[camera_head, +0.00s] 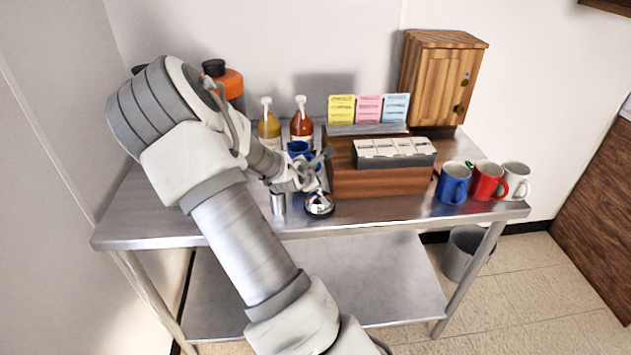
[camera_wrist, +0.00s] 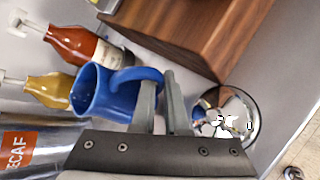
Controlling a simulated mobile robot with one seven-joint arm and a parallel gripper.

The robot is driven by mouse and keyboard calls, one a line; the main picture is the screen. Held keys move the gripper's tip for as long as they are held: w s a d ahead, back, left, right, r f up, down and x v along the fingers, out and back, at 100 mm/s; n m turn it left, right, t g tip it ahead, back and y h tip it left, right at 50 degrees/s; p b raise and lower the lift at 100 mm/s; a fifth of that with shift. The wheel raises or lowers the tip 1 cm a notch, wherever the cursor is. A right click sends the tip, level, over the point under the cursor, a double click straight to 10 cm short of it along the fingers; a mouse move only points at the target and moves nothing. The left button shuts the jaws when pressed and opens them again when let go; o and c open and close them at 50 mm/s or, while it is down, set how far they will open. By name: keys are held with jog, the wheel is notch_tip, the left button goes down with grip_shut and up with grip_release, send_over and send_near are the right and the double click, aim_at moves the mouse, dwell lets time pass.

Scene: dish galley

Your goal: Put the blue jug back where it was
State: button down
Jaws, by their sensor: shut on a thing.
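The blue jug (camera_head: 299,149) is near the middle of the steel table, in front of the pump bottles. In the wrist view the blue jug (camera_wrist: 100,92) shows its open mouth to the left and its handle toward my fingers. My gripper (camera_wrist: 158,88) is shut on the jug's handle; the grip itself is partly hidden behind one finger. In the head view my gripper (camera_head: 318,170) is partly covered by its own wrist parts. I cannot tell whether the jug's base touches the table.
A wooden box (camera_head: 380,185) stands close on the right, with a shiny bell (camera_head: 319,205) in front and a metal cup (camera_head: 278,204) beside it. Yellow (camera_head: 269,128) and red (camera_head: 301,126) pump bottles stand behind. Blue, red and white mugs (camera_head: 487,183) stand at the right end.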

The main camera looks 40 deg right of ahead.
jog(key=shift+f, duration=1.35)
jog(key=shift+f, duration=0.15)
jog(key=c, duration=1.2)
grip_release()
